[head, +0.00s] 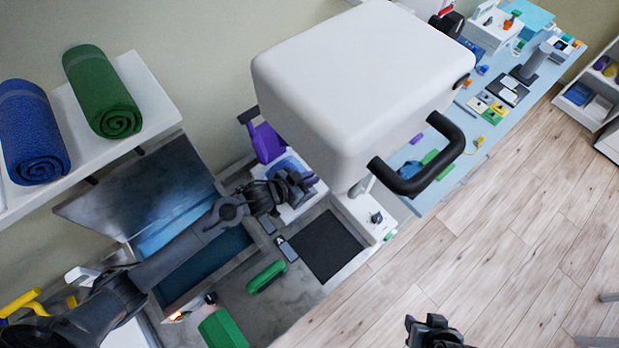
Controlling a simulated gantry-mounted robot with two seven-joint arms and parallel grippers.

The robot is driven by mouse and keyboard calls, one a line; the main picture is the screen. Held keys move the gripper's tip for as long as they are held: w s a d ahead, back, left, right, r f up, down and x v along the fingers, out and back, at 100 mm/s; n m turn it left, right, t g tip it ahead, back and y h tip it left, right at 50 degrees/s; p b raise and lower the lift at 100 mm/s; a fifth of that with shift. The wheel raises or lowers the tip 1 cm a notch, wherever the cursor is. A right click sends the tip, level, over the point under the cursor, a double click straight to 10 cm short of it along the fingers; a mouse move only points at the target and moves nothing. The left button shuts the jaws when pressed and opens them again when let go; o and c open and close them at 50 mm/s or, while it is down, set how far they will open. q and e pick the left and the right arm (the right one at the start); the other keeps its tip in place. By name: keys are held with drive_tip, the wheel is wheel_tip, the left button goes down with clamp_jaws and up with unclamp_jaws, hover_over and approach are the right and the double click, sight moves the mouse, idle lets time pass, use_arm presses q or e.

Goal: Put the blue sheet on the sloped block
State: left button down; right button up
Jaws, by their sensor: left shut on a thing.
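My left gripper (293,187) is left of the picture's middle, its arm coming in from the lower left. It is shut at a small blue sheet (284,166), whose edge shows just behind the fingers. The sheet is over a white block (297,211), which seems to be the sloped block; the gripper hides much of both. I cannot tell whether the sheet rests fully on the block. My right gripper (428,325) shows only in part at the bottom edge, away from the bench, and its jaws are unclear.
A large white housing (350,80) with a black handle (425,165) overhangs the bench and hides what lies behind. A purple object (266,142) stands behind the block. An open box with a raised lid (150,205), a dark pad (320,246) and a green object (266,277) lie near.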

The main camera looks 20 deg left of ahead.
use_arm(q)
drive_tip(key=shift+f, duration=0.25)
drive_tip(key=shift+f, duration=0.6)
drive_tip(key=c, duration=1.1)
unclamp_jaws()
drive_tip(key=shift+c, duration=0.2)
drive_tip(key=shift+r, duration=0.35)
drive_tip(key=shift+v, duration=2.9)
drive_tip(key=shift+w+d+r, duration=0.1)
drive_tip(key=shift+r, duration=0.1)
